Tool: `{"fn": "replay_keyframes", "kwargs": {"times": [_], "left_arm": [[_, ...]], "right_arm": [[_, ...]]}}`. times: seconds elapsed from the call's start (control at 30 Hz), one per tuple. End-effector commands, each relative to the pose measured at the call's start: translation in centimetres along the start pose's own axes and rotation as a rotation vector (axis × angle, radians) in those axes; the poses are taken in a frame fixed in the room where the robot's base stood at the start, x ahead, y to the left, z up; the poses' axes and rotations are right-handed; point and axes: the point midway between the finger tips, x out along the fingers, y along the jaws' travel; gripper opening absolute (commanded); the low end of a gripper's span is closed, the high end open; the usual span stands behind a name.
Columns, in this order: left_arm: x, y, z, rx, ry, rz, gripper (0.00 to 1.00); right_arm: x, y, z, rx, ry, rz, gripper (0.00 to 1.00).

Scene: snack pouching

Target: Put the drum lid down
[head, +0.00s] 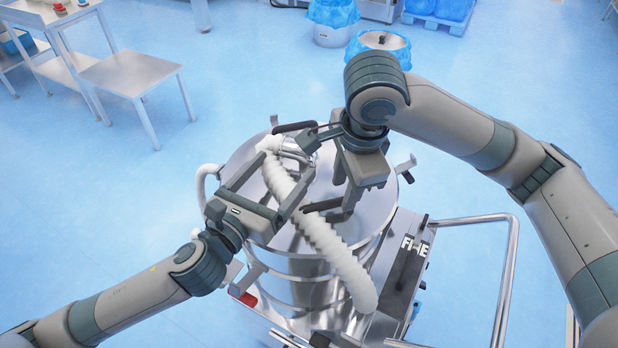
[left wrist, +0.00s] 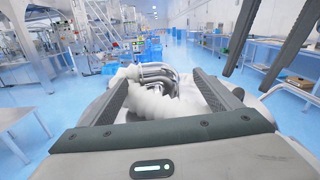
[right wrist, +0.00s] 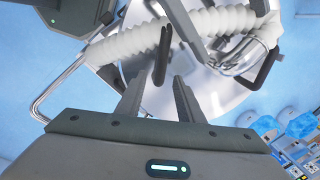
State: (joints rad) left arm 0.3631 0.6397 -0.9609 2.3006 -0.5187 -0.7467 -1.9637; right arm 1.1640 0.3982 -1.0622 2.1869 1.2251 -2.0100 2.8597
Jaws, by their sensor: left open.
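The round steel drum lid (head: 366,216) lies on top of the steel drum (head: 300,268); it also shows in the right wrist view (right wrist: 207,88). It has two black handles. My left gripper (head: 290,164) is open, with its fingers either side of the white ribbed hose (head: 325,240) and its metal pipe end above the lid. My right gripper (head: 345,192) reaches down over the lid by the near black handle (head: 322,205). In the right wrist view its fingers (right wrist: 157,78) stand apart, with that handle (right wrist: 160,52) in the gap between them.
The drum stands on a wheeled cart with a bent metal rail (head: 508,235) at the right. A steel table (head: 130,70) stands at the back left. Bins with blue bags (head: 332,15) are at the back. The blue floor between is clear.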

Motion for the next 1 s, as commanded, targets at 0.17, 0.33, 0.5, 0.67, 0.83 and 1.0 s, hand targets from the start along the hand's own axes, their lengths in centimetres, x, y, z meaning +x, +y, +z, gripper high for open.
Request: {"fn": "replay_keyframes", "kwargs": {"times": [0.17, 0.33, 0.5, 0.67, 0.83, 1.0], "left_arm": [[0.0, 0.0, 0.0, 0.0, 0.0, 0.0, 0.84], [0.0, 0.0, 0.0, 0.0, 0.0, 0.0, 0.84], [0.0, 0.0, 0.0, 0.0, 0.0, 0.0, 0.84], [0.0, 0.0, 0.0, 0.0, 0.0, 0.0, 0.84], [0.0, 0.0, 0.0, 0.0, 0.0, 0.0, 0.84], [0.0, 0.0, 0.0, 0.0, 0.0, 0.0, 0.84]], "right_arm": [[-3.1, -0.1, -0.1, 0.0, 0.002, -0.004, 0.34], [-5.2, -0.1, -0.1, 0.0, 0.001, -0.002, 0.34], [-6.2, -0.1, 0.0, 0.001, 0.001, -0.001, 0.34], [-6.4, 0.0, 0.0, 0.001, 0.0, 0.0, 0.34], [-6.4, 0.0, 0.0, 0.001, 0.0, 0.0, 0.34], [-6.4, 0.0, 0.0, 0.001, 0.0, 0.0, 0.34]]}}
